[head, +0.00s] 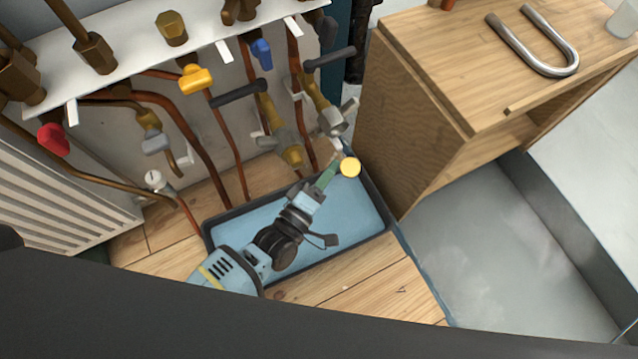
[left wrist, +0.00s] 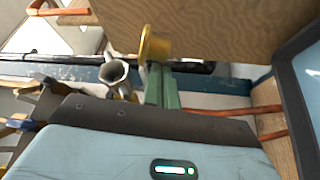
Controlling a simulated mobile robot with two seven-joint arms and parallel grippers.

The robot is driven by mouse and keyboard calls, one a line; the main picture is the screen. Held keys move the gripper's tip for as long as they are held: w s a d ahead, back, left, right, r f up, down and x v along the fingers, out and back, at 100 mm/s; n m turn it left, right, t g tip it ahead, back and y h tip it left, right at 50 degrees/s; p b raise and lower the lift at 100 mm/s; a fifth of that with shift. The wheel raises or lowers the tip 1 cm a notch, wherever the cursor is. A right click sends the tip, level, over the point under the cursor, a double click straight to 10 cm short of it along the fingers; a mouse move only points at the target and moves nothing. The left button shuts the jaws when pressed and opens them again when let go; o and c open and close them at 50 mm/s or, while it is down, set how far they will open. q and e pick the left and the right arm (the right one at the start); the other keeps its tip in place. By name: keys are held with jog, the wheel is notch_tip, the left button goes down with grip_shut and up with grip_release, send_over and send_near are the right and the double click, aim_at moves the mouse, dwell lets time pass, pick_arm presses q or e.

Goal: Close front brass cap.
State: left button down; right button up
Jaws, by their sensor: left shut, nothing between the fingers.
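The brass cap (head: 350,168) is a small yellow disc at the lower end of the right-hand grey valve (head: 328,118), above the blue tray. In the left wrist view the cap (left wrist: 155,46) stands just beyond the fingers, beside the open grey pipe mouth (left wrist: 114,72), which looks uncovered. My left gripper (head: 330,174) has its green fingers shut with nothing between them, their tips close beside the cap. I cannot tell whether they touch it. The fingers also show in the left wrist view (left wrist: 161,88). My right gripper is not in view.
A blue tray with a dark rim (head: 222,234) lies on the wooden floor under my left arm. A wooden cabinet (head: 400,120) stands close on the right, with a bent metal pipe (head: 545,50) on top. Copper pipes with coloured valves, one with a yellow handle (head: 196,79), line the wall.

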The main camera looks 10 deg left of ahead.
pick_arm(q)
jog(key=shift+w+d+r, duration=0.1)
jog(key=shift+w+d, duration=0.15)
jog(key=shift+w, duration=0.25)
jog(key=shift+s+r+n+p, duration=0.1)
jog(key=shift+n+p, duration=0.2)
jog(key=shift+n, duration=0.1)
jog(key=shift+d+r+n+g+p, duration=0.15)
jog(key=shift+n+g+p, duration=0.15)
jog(key=shift+n+p, duration=0.15)
